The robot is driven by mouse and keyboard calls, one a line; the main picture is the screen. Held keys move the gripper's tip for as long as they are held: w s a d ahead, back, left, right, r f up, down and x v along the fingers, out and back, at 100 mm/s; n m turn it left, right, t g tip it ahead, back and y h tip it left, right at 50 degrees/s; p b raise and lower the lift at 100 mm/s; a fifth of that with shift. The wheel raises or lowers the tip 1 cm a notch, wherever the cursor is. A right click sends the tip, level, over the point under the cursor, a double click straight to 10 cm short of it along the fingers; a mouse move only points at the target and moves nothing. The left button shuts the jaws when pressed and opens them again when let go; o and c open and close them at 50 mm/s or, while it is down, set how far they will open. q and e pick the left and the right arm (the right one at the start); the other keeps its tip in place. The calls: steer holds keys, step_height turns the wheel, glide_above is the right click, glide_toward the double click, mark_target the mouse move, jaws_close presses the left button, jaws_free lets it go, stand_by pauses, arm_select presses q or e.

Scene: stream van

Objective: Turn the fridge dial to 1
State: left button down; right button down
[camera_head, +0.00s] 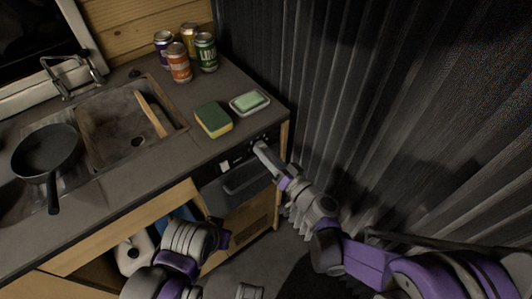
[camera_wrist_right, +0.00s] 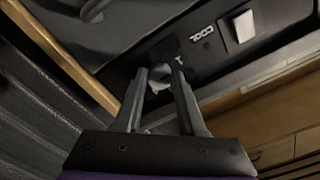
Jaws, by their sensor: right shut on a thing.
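The fridge (camera_head: 245,180) is a dark-fronted unit built in under the right end of the counter. Its dark control strip also shows in the right wrist view (camera_wrist_right: 222,50). The fridge dial (camera_wrist_right: 158,80) is a small round knob on that strip, partly covered by my fingers. My right gripper (camera_head: 259,147) reaches the strip from the lower right. In the right wrist view its two fingers (camera_wrist_right: 160,82) stand on either side of the dial and are shut on it.
A sponge (camera_head: 213,120) and a soap dish (camera_head: 250,102) lie on the counter just above the fridge. Several cans (camera_head: 179,62) stand behind them. A pan (camera_head: 45,150) and sink (camera_head: 115,135) are at the left. A corrugated wall (camera_head: 390,110) closes off the right side.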

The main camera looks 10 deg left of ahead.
steer(key=c, duration=0.5)
jaws_free()
steer(key=v, duration=1.1)
steer(key=s+d+f+m+g+h, duration=0.1)
steer(key=s+d+f+g+h, duration=0.2)
steer(key=s+d+h, duration=0.65)
steer(key=s+d+f+m+g+h, duration=0.25)
steer(key=s+d+h, duration=0.3)
steer(key=d, duration=0.65)
arm_select(q)
step_height(320, 180, up, 15)
steer(key=w+p, duration=0.2)
steer(key=p, duration=1.1)
steer(key=shift+t, duration=0.3)
arm_select(e)
step_height(320, 180, up, 14)
steer(key=w, duration=0.1)
steer(key=shift+w+r+n+y, duration=0.2)
steer(key=shift+w+n+y, duration=0.1)
steer(key=shift+n+y, duration=0.1)
